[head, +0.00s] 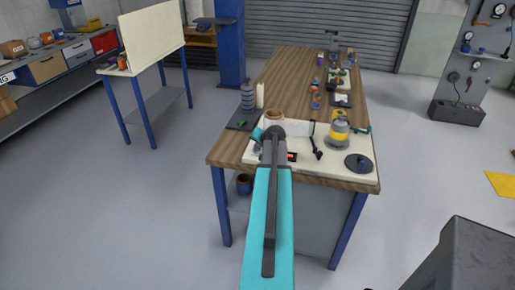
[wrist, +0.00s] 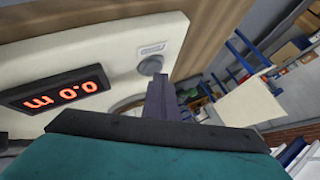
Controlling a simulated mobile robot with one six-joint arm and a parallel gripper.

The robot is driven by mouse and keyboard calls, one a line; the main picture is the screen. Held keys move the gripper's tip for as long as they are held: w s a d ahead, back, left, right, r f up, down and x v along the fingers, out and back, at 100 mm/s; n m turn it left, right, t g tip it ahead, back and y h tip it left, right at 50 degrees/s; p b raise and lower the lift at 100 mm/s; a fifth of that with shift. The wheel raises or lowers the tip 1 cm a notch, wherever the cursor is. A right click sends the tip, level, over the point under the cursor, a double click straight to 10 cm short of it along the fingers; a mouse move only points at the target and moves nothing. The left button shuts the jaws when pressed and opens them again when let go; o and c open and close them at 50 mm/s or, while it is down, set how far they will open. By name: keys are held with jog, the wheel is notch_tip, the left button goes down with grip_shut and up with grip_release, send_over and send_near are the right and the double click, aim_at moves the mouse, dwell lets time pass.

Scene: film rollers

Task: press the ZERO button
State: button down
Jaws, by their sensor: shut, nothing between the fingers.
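A round grey button (wrist: 150,65) sits on a cream panel (wrist: 120,52) in the wrist view, beside a small label too small to read. I take it as the ZERO button. A dark display (wrist: 58,92) with glowing red characters, including 0.0, lies to its left. My gripper (wrist: 157,80) is shut and empty. Its tips appear just below the button in the picture; I cannot tell whether they touch it. In the head view my gripper (head: 273,134) is over the near left part of the panel and hides the button. The display (head: 292,157) shows partly beside it.
The cream panel lies on a wooden workbench (head: 293,72). A yellow and grey cylinder (head: 338,131), a black lever (head: 315,147) and a dark disc (head: 359,163) stand to the right. More small objects are farther back.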

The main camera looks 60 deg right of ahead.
aim_at(258, 150)
jog(key=shift+r, duration=0.75)
jog(key=shift+r, duration=0.1)
jog(key=shift+r+p, duration=1.25)
jog(key=shift+r, duration=1.15)
